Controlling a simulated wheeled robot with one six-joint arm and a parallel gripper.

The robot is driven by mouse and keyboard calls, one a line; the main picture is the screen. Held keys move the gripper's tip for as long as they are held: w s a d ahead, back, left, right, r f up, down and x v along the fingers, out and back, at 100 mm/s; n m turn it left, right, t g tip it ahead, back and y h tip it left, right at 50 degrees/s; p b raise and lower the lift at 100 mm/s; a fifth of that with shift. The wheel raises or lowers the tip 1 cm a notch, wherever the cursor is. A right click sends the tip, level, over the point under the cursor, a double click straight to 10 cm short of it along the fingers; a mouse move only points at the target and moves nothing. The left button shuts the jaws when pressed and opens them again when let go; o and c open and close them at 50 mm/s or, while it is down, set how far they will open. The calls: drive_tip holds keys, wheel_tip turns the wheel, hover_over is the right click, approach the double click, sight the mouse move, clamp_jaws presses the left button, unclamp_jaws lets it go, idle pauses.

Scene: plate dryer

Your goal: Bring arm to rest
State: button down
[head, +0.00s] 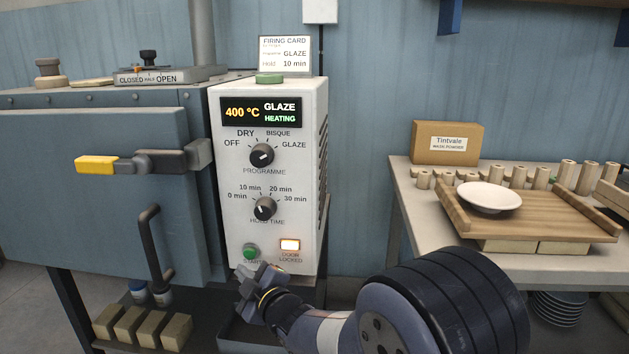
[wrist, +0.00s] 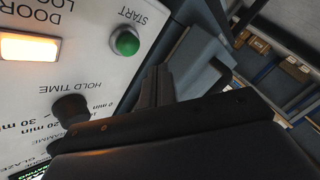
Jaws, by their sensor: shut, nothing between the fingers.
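My gripper (head: 248,283) is shut and empty in the head view, just below the green START button (head: 251,252) at the lower left of the white control panel (head: 228,180). In the wrist view the dark gripper (wrist: 158,88) covers the middle, with the START button (wrist: 126,42) beyond its fingers; I see no contact. The arm reaches in from the bottom right. The display (head: 261,112) reads 400 °C, GLAZE, HEATING. The DOOR LOCKED lamp (head: 290,245) glows. The programme knob (head: 262,155) and hold time knob (head: 265,209) are on the panel.
The blue kiln (head: 70,205) stands at left with a yellow-tipped door handle (head: 96,165). Blocks (head: 140,325) sit low beneath it. At right a table (head: 420,205) bears a wooden tray (head: 550,227) with a white plate (head: 489,196) and a cardboard box (head: 447,142).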

drive_tip(key=p, duration=0.2)
drive_tip(key=shift+r+p, duration=0.25)
drive_tip(key=shift+p, duration=0.05)
drive_tip(key=s+b, duration=0.3)
drive_tip(key=s, duration=0.3)
drive_tip(key=shift+s+a+f, duration=0.15)
drive_tip(key=shift+a+f, duration=0.05)
drive_tip(key=shift+a, duration=0.05)
drive_tip(key=w, duration=0.6)
drive_tip(key=shift+d+f, duration=0.2)
drive_tip(key=shift+f, duration=0.05)
drive_tip(key=shift+b, duration=0.55)
